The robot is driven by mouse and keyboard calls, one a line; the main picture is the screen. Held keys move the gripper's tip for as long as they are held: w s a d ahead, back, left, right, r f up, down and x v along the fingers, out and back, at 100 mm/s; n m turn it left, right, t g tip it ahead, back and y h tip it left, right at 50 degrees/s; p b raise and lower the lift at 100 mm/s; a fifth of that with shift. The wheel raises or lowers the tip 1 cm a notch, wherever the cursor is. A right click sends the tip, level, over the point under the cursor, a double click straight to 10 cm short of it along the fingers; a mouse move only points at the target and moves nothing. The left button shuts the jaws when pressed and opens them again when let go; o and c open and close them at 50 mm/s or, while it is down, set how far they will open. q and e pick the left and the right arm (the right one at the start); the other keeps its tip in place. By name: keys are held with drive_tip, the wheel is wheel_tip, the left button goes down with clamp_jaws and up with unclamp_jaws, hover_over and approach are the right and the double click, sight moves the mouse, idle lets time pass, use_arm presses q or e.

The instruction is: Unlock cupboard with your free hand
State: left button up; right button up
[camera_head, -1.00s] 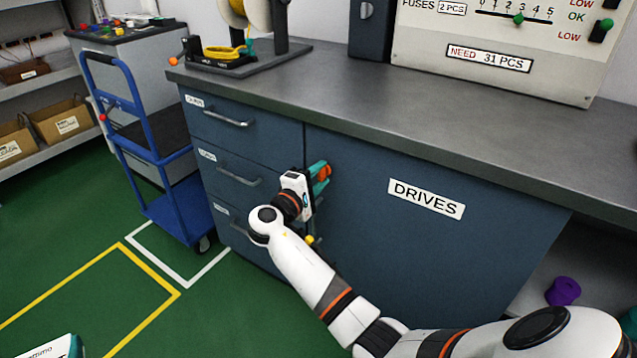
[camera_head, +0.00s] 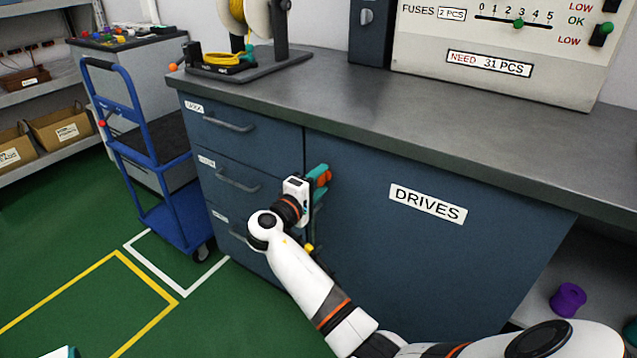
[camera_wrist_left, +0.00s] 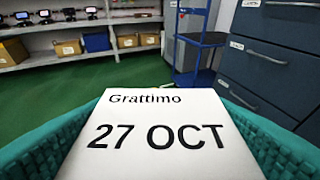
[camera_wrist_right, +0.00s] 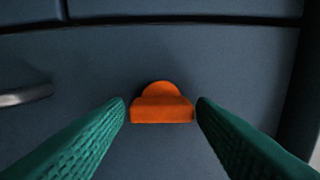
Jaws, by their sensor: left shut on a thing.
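The cupboard is the dark blue door labelled DRIVES (camera_head: 440,255) under the counter. Its orange lock knob (camera_wrist_right: 161,105) is centred in the right wrist view; it also shows in the head view (camera_head: 324,178). My right gripper (camera_wrist_right: 161,108) is open, with one teal finger on each side of the knob and a narrow gap at each side. My left gripper (camera_wrist_left: 155,120) is shut on a white box (camera_wrist_left: 150,150) marked Grattimo 27 OCT. Only a corner of that box shows at the bottom left of the head view.
Drawers with bar handles (camera_head: 235,182) stand left of the door. A blue cart (camera_head: 165,160) is beside them on the green floor. The grey counter (camera_head: 400,110) carries a spool stand and a fuse panel (camera_head: 500,60). A purple item (camera_head: 568,299) lies on an open shelf at right.

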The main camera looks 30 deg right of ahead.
drive_tip(key=shift+o, duration=0.7)
drive_tip(key=p+v, duration=0.1)
drive_tip(key=v, duration=1.1)
drive_tip(key=shift+f, duration=0.1)
